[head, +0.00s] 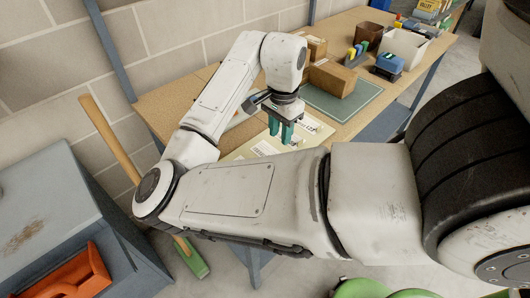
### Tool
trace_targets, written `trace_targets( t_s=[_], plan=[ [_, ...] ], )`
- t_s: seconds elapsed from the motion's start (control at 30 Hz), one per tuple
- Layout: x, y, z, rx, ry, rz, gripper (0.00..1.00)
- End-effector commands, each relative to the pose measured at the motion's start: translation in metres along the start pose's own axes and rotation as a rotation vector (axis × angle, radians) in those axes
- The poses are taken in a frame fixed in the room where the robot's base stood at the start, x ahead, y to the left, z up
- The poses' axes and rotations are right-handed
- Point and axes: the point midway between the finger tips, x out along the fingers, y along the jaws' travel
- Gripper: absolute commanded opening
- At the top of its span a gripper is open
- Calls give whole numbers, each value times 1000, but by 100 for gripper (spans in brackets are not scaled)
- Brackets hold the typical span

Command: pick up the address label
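White printed labels lie on a pale sheet on the workbench, partly behind my arm and gripper. One label with dark print (306,127) shows just right of the fingers, and another printed patch (264,149) shows to their left. I cannot tell which of them is the address label. My gripper (281,131), with teal fingers, points down over the sheet, close to these labels. The fingers overlap in this view, so their gap and anything between them cannot be made out. My forearm hides the near edge of the sheet.
Further right are a blue-and-dark device (389,66), a white bin (408,46) and a brown container (368,36). A grey cabinet (45,200) and a broom (112,140) stand at left.

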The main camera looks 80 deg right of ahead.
Motion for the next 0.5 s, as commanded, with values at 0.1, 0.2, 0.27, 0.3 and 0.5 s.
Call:
trace_targets(
  t_s=[0.1, 0.2, 0.27, 0.3, 0.5],
  plan=[
    [19, 1, 1, -1, -1, 2, 34],
    [33, 0, 0, -3, 0, 2, 34],
    [39, 0, 0, -3, 1, 1, 34],
    [42, 0, 0, -2, 2, 1, 34],
    [56, -1, -2, -3, 0, 1, 34]
  ],
)
